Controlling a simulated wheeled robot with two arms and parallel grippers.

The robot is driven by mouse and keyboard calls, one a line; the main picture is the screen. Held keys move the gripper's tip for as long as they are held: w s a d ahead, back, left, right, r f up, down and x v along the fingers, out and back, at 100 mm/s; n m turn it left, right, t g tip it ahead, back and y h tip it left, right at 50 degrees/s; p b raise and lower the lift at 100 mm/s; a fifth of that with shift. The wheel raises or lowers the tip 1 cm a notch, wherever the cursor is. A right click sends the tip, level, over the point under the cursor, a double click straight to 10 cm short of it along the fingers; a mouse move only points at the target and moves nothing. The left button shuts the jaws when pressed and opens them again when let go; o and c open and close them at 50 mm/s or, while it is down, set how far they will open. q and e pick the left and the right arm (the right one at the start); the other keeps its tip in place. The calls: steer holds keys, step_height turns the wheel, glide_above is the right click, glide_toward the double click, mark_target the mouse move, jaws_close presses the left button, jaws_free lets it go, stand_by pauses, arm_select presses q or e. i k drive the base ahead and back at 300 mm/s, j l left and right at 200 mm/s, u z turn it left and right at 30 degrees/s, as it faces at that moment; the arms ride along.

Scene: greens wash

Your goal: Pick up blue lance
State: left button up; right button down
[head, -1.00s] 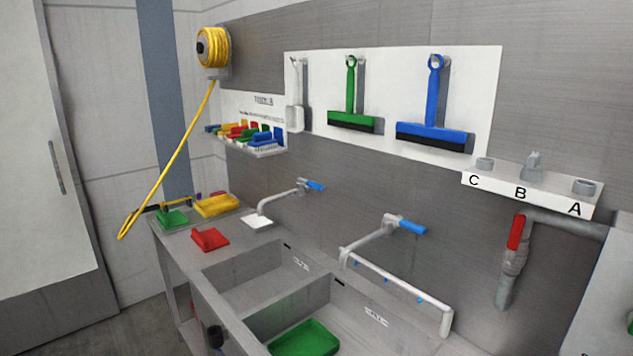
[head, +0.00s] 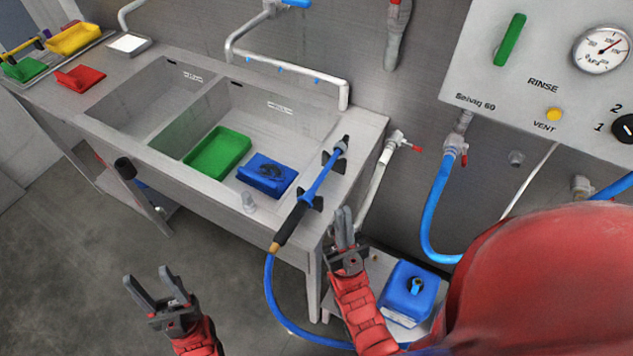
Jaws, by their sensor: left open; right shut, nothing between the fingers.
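The blue lance (head: 322,181) rests on dark brackets at the right end of the sink counter, its black handle toward me and its dark nozzle toward the wall. A blue hose hangs from its handle end. My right gripper (head: 344,227) is shut and empty, just right of the lance and apart from it in the picture. My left gripper (head: 155,287) is open and empty over the floor, in front of the sink and well left of the lance.
The sink holds a green tray (head: 217,153) and a blue tray (head: 267,174). A blue canister (head: 408,291) stands on a low shelf at the right. A control panel (head: 540,75) and a blue wall hose (head: 436,205) are at the right. The floor (head: 80,270) at left is clear.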

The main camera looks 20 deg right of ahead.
mark_target(305, 203)
steer(key=k, duration=0.4)
steer(key=k+z, duration=0.1)
steer(key=z, duration=0.8)
steer(key=k+l+z, duration=0.1)
steer(key=z, duration=0.4)
steer(key=j+z, duration=0.1)
steer(key=j, duration=0.95)
steer(key=k+j+z, duration=0.1)
steer(key=j, duration=0.95)
steer(key=j+z, duration=0.1)
steer(key=j, duration=0.95)
steer(key=k, duration=0.05)
